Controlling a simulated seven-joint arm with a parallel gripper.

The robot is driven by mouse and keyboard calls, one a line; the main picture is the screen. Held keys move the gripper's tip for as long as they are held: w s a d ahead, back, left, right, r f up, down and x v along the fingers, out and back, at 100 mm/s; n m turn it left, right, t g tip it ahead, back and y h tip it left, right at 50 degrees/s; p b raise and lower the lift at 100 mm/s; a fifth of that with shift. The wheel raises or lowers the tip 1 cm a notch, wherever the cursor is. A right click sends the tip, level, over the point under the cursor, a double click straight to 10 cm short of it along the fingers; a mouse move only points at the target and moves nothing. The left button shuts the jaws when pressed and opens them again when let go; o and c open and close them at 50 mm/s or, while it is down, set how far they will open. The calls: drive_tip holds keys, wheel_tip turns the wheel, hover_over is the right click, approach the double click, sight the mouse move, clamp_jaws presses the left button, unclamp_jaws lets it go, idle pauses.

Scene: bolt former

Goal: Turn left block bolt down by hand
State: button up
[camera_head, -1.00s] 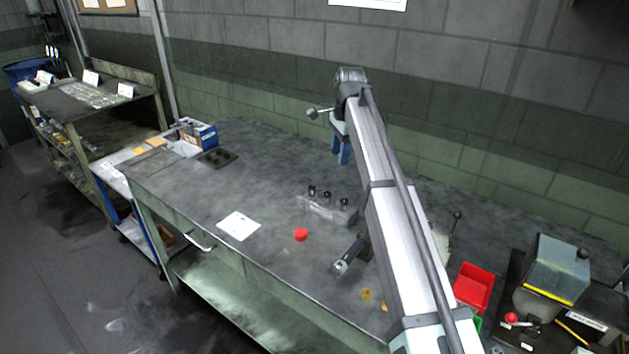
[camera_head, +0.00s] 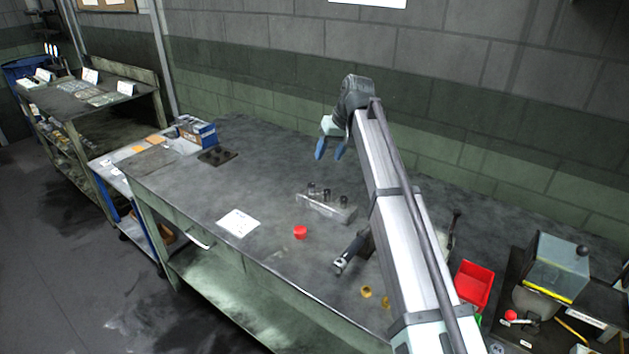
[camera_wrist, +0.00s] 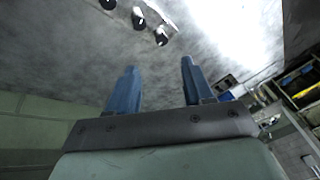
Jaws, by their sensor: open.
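A pale block (camera_head: 318,207) sits on the bench with three dark bolts standing in a row. The left bolt (camera_head: 311,188), middle bolt (camera_head: 327,194) and right bolt (camera_head: 344,201) look upright; how deep each sits is too small to tell. My gripper (camera_head: 329,155) is open and empty, above the bench behind the block, its blue fingers apart and pointing down. In the wrist view the fingers (camera_wrist: 158,66) are spread with nothing between them. The block's bolts show beyond them at the top, one bolt (camera_wrist: 161,37) nearest; the block is partly cut off.
A red cap-like piece (camera_head: 300,232) and a white sheet (camera_head: 238,223) lie in front of the block. A dark tool (camera_head: 350,252) and yellow rings (camera_head: 366,291) lie to the right. A red bin (camera_head: 473,285) and a machine stand farther right. The bench's left half is mostly clear.

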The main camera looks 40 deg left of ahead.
drive_tip(key=n, duration=0.7)
approach(312, 185)
drive_tip(key=x, duration=0.7)
drive_tip(key=shift+a+f, duration=0.1)
drive_tip(key=shift+f, duration=0.15)
clamp_jaws()
